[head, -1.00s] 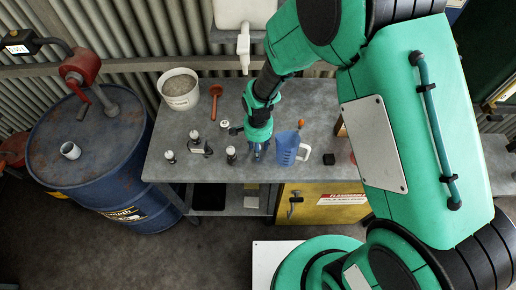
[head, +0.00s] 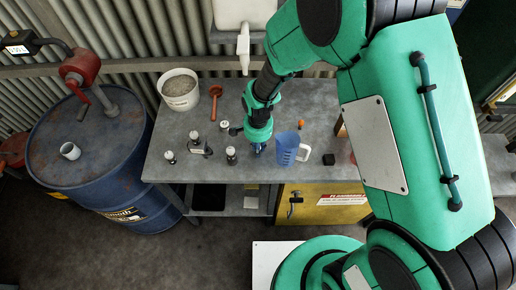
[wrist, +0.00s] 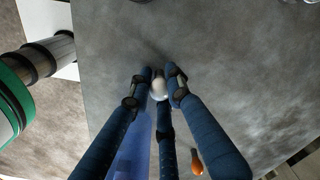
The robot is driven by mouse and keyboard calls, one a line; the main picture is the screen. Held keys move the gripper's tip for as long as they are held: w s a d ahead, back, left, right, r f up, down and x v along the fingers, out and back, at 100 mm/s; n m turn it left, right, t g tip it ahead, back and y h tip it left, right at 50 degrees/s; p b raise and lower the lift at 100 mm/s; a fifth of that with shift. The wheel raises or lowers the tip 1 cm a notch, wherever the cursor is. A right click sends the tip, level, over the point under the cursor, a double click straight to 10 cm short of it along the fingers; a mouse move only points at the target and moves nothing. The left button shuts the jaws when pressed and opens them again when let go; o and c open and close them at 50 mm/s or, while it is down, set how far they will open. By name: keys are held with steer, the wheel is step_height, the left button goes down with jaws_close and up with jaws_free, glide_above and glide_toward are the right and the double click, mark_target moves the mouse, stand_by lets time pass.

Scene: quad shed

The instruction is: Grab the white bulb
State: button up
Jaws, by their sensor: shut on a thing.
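The white bulb (wrist: 159,89) shows in the wrist view as a small pale round thing between my gripper's fingertips. My gripper (wrist: 160,84) has blue fingers with dark joints, and they are closed around the bulb. In the head view my gripper (head: 258,150) is low over the front part of the grey workbench (head: 220,168), left of the blue jug. The bulb cannot be made out in the head view. I cannot tell whether it touches the bench.
A blue jug (head: 286,148) with a pale handle stands close to the right of my gripper. An orange thing (head: 301,125) is behind it. Several small metal-and-white items, such as one (head: 231,155), stand to the left. A bucket (head: 179,90) and a red-brown plunger-like thing (head: 210,104) are farther back.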

steer(key=shift+r, duration=0.5)
steer(key=r, duration=0.2)
steer(key=shift+s+d+r, duration=0.1)
steer(key=shift+s+r, duration=0.2)
steer(key=s+d, duration=0.2)
steer(key=s, duration=0.5)
steer(key=s+d+r, duration=0.1)
steer(key=s+d, duration=0.2)
steer(key=s, duration=0.4)
steer(key=shift+s+d+r+p, duration=0.15)
steer(key=shift+d+p, duration=0.2)
steer(key=shift+p, duration=0.05)
